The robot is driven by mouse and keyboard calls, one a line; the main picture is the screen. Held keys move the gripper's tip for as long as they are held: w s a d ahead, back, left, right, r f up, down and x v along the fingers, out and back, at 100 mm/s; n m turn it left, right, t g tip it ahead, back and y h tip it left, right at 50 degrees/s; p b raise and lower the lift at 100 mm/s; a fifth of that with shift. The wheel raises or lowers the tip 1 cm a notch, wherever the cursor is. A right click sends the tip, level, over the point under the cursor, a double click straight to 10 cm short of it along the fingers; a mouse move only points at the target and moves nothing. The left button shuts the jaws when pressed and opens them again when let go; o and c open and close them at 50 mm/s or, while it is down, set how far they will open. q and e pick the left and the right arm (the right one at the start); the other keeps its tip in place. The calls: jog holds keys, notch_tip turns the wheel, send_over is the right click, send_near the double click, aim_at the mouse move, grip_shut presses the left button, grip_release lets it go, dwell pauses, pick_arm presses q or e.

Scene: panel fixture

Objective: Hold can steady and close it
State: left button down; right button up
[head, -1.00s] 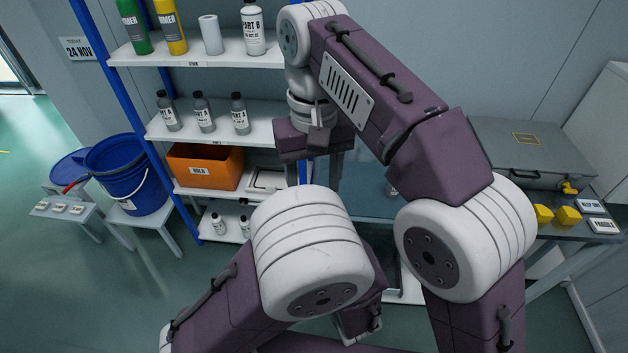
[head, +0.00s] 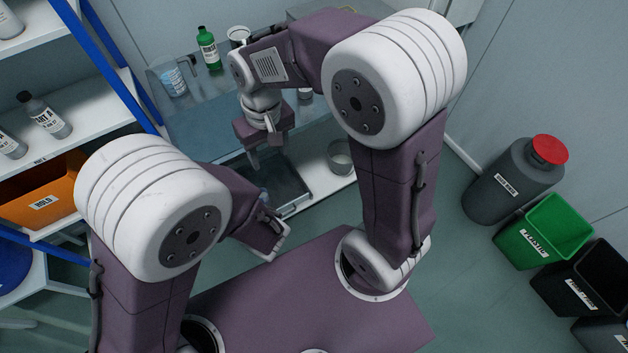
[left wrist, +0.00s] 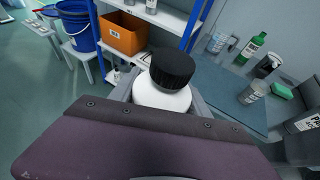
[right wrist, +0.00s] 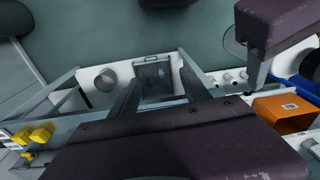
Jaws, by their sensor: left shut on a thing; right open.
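My left gripper (left wrist: 163,98) is shut around a white bottle (left wrist: 160,97) with a ribbed black cap (left wrist: 172,69); the cap sits on its top. The bottle's lower part is hidden by the gripper. In the head view the left gripper (head: 274,240) is low and partly hidden by its own arm. My right gripper (head: 268,160) points down over the bench area, open, with nothing between its fingers. In the right wrist view its open fingers (right wrist: 160,90) frame a dark tray (right wrist: 155,70) below.
A jug (head: 172,78), a green bottle (head: 208,48) and a mug (head: 238,37) stand on the bench. A shelf with an orange bin (head: 42,195) is at left. A dark drum with a red lid (head: 550,149) and a green bin (head: 545,231) stand at right.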

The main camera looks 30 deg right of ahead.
jog(key=s+d+f+m, duration=0.1)
jog(key=s+d+f, duration=0.6)
jog(key=s, duration=0.1)
jog(key=shift+d+m+t, duration=0.25)
jog(key=shift+m+t, duration=0.05)
jog(key=shift+m, duration=0.1)
jog(key=shift+f, duration=0.1)
